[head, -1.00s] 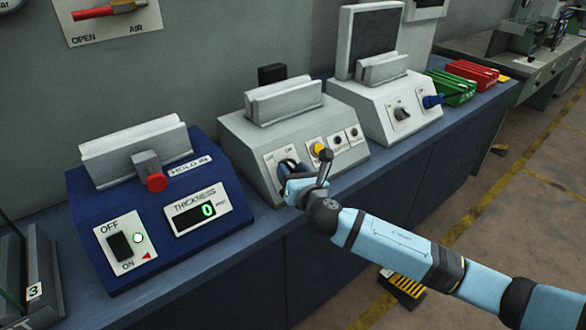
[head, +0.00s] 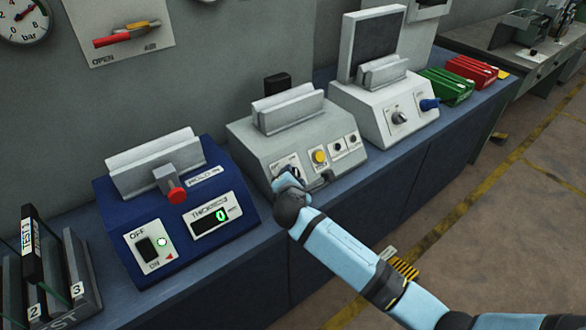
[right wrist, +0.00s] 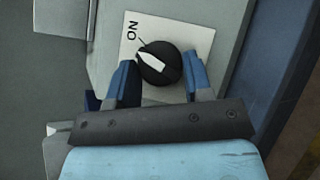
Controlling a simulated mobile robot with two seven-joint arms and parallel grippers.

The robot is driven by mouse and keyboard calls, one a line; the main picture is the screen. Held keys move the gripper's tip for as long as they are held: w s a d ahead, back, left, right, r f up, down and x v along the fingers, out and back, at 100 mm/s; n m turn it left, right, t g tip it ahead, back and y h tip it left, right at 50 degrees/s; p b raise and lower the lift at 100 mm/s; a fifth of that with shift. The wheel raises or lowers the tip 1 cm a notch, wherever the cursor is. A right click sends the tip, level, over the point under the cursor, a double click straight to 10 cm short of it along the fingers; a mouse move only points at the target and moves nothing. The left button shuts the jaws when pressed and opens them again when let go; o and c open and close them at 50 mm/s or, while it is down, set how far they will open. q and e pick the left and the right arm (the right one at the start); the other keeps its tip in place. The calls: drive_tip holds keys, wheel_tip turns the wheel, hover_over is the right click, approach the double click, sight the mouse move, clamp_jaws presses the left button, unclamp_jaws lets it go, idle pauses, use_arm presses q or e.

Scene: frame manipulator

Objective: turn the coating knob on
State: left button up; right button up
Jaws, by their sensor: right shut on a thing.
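The coating knob (right wrist: 158,65) is round and black with a white pointer, on a white plate (right wrist: 190,40) marked ON. In the right wrist view its pointer is angled to the upper left, with its narrow end toward the ON side. My right gripper (right wrist: 160,70) has its blue fingers on either side of the knob, shut on it. In the head view the knob plate (head: 284,162) is on the front of the grey middle machine (head: 248,145), and my right gripper (head: 290,178) hides part of the knob. My left gripper is not in view.
A yellow button (head: 319,156) and black sockets are right of the knob. A blue thickness machine (head: 125,205) stands to the left, a white machine (head: 370,110) to the right. A test rack (head: 75,275) is at the lower left of the blue bench (head: 245,260).

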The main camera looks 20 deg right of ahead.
drive_tip(key=shift+r+m+g+p, duration=0.25)
drive_tip(key=shift+m+g+p, duration=0.15)
drive_tip(key=shift+m+p, duration=0.3)
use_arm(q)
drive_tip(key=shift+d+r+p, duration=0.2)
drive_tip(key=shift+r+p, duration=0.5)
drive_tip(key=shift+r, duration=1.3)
use_arm(e)
drive_tip(key=shift+f+m+g+h, duration=0.15)
drive_tip(key=shift+m+g+h, duration=0.15)
drive_tip(key=shift+m+g, duration=0.35)
drive_tip(key=shift+t, duration=0.25)
drive_tip(key=o, duration=0.9)
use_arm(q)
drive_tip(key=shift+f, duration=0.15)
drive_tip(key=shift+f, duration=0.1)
use_arm(e)
drive_tip(key=v, duration=1.3)
drive_tip(key=shift+s+a+r, duration=0.1)
drive_tip(key=shift+s+r, duration=0.2)
drive_tip(key=shift+f, duration=0.1)
